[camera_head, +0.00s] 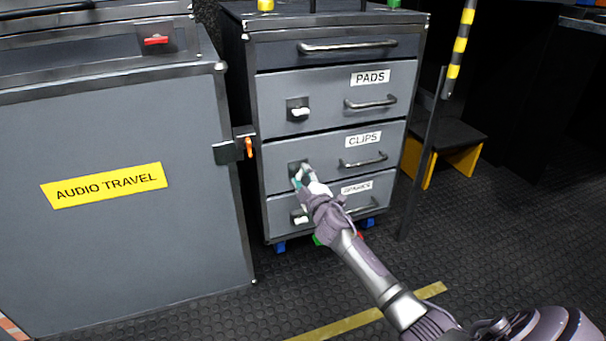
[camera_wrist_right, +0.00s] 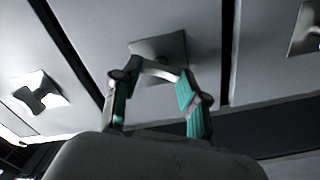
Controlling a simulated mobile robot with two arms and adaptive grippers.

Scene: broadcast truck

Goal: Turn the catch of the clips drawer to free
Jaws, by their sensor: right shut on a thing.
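The clips drawer (camera_head: 318,149) is the grey drawer labelled CLIPS in the cabinet, and its front is closed. Its catch, on a square plate, sits left of the bar handle (camera_head: 364,162); the plate shows in the wrist view (camera_wrist_right: 165,45). My right gripper (camera_head: 301,178) is at this catch, its teal-padded fingers on either side of the knob. In the wrist view my right gripper (camera_wrist_right: 155,88) is shut on the catch. The fingers hide most of the knob in the head view, so I cannot tell its turn exactly. My left gripper is out of view.
The pads drawer (camera_head: 335,88) is above and another labelled drawer (camera_head: 286,206) below, each with its own catch. The AUDIO TRAVEL case (camera_head: 120,235) stands close on the left. A dark post (camera_head: 422,160) stands right of the cabinet. Black floor lies in front.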

